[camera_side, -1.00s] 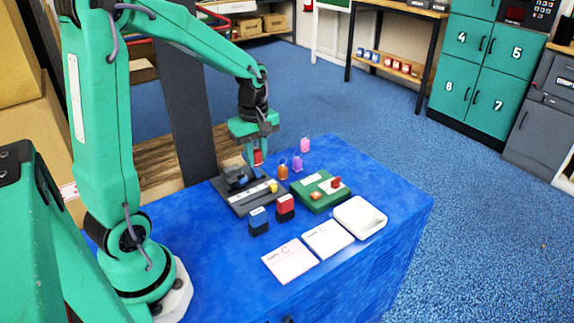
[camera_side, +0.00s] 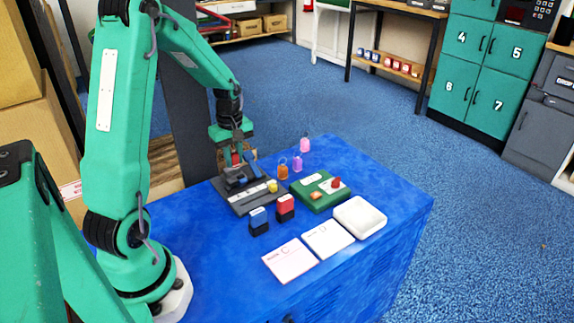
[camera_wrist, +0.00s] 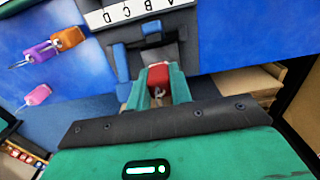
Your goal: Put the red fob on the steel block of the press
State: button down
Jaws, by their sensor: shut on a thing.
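My gripper (camera_side: 237,157) is shut on the red fob (camera_side: 236,158). In the wrist view the red fob (camera_wrist: 158,76) sits between my two green fingers (camera_wrist: 160,90), with a small metal ring at its near end. The dark grey press (camera_side: 247,195) lies below, with blue parts and a yellow knob. In the wrist view the grey steel block (camera_wrist: 160,55) shows just beyond the fob, between the blue parts (camera_wrist: 152,28). The fob is over or close to the block; I cannot tell whether they touch.
Orange (camera_side: 283,172), purple (camera_side: 297,163) and pink (camera_side: 304,145) fobs stand right of the press.

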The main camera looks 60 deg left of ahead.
aim_at(234, 153)
jog(key=shift+f, duration=2.05)
jog(key=shift+f, duration=0.15)
jog(key=c, duration=1.3)
grip_release()
jog(key=shift+o, duration=0.2)
notch_tip(234, 153, up, 12)
jog(key=shift+r, duration=0.2)
